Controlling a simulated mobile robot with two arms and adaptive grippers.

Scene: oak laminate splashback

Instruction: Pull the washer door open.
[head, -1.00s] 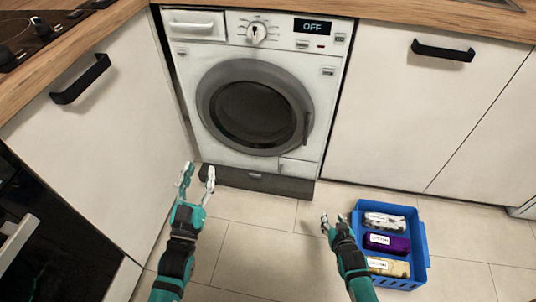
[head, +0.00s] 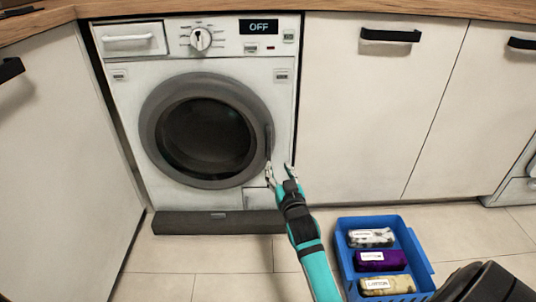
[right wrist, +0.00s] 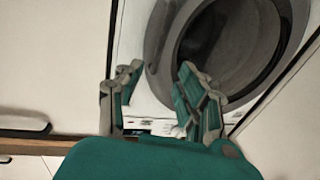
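The washer (head: 128,155) is built in under the counter, and its display reads OFF. Its round door (head: 163,165) is shut, with a grey ring and dark glass. The dark door handle (head: 268,140) is upright on the ring's right side. My right gripper (head: 280,170) is open and empty, its fingertips near the lower end of the handle; I cannot tell whether they touch it. The right wrist view shows its two fingers apart (right wrist: 160,85) in front of the washer, with part of the door (right wrist: 235,45) beyond. My left gripper is out of view.
A blue crate (head: 346,262) with several labelled packets stands on the floor to the right. White cabinets (head: 365,110) flank the washer, with dark handles. The tiled floor in front of the washer is clear on the left.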

